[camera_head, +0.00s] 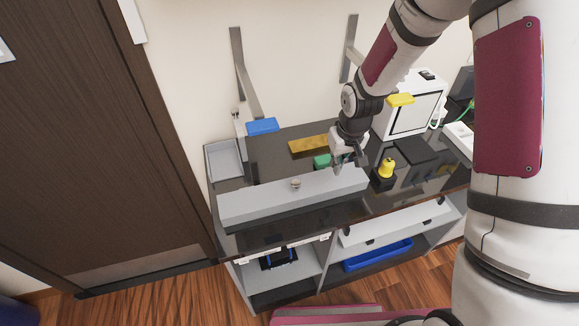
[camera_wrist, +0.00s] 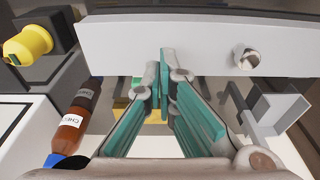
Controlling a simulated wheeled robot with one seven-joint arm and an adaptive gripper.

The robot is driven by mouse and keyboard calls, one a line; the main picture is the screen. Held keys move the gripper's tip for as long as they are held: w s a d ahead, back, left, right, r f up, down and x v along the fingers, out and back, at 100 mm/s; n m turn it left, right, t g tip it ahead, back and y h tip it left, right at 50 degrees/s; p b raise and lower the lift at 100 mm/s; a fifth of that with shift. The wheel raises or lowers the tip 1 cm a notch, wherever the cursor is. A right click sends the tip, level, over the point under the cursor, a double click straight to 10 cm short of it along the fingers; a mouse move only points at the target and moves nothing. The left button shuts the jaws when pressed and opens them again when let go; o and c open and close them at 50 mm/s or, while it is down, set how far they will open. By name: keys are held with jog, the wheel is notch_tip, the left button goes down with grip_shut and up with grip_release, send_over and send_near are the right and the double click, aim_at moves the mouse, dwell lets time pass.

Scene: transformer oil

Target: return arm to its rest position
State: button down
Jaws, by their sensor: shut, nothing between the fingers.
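My gripper (camera_head: 350,166) hangs above the dark counter, over the back edge of a long grey box front with a round knob (camera_head: 295,184). In the wrist view my gripper (camera_wrist: 165,84) has its teal-padded fingers drawn together at the tips, with nothing held. The same grey front (camera_wrist: 165,45) spans the view beyond the fingertips, with its knob (camera_wrist: 247,58) to the right. My arm is bent and reaches down from the upper right of the head view.
A yellow item (camera_head: 387,168) on a black block stands right of my gripper. A white machine (camera_head: 410,108) is behind it. A green object (camera_head: 322,161) and a yellow one (camera_head: 308,144) lie left. A brown bottle (camera_wrist: 76,115) shows near the fingers. A dark door (camera_head: 90,130) is left.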

dwell(0.3)
jog(key=s+d+r+m+t+b, duration=0.1)
jog(key=d+r+b, duration=0.1)
jog(key=r, duration=0.7)
jog(key=s+d+r+t+b, duration=0.1)
jog(key=s+d+r, duration=0.1)
jog(key=r, duration=0.7)
jog(key=s+r+m+t+b, duration=0.1)
jog(key=s+r+b, duration=0.1)
jog(key=s, duration=0.5)
jog(key=s+r+m+b, duration=0.1)
jog(key=s+r+b, duration=0.1)
jog(key=s+r, duration=0.3)
jog(key=shift+s+d+r+t, duration=0.3)
jog(key=shift+s+t, duration=0.1)
jog(key=shift+s, duration=0.45)
